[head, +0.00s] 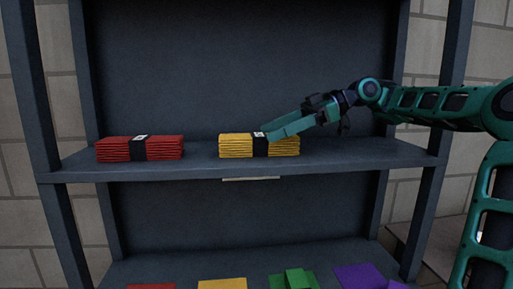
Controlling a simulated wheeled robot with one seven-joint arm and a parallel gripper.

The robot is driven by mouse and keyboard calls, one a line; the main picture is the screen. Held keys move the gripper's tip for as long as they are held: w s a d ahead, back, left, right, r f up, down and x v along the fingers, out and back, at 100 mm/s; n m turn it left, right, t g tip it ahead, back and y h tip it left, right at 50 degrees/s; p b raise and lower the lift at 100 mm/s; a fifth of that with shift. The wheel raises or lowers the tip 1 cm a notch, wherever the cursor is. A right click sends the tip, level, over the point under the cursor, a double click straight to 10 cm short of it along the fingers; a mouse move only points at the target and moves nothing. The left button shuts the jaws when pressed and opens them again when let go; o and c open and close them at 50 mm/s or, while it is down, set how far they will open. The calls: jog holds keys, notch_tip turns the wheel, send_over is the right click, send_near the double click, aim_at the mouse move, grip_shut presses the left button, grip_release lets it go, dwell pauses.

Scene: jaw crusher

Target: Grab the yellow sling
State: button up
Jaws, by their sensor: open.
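The yellow sling (236,145) is a folded stack with a black band around its middle. It lies on the upper visible shelf (345,156), right of the red sling. My gripper (272,133) comes in from the right with its teal fingers pointing left and slightly down. The fingertips are at the black band and the top right part of the yellow sling in the picture, partly covering it. The gripper is open and holds nothing. I cannot tell whether the fingers touch the sling.
A folded red sling (114,149) with a black band lies on the same shelf at the left. The lower shelf (250,264) holds red, yellow, green (293,279) and purple (362,276) items, cut off by the frame. Shelf posts (455,60) stand at both sides. The shelf's right part is clear.

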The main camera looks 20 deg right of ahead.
aim_at(258, 134)
jog(key=x, duration=0.5)
jog(key=c, duration=1.5)
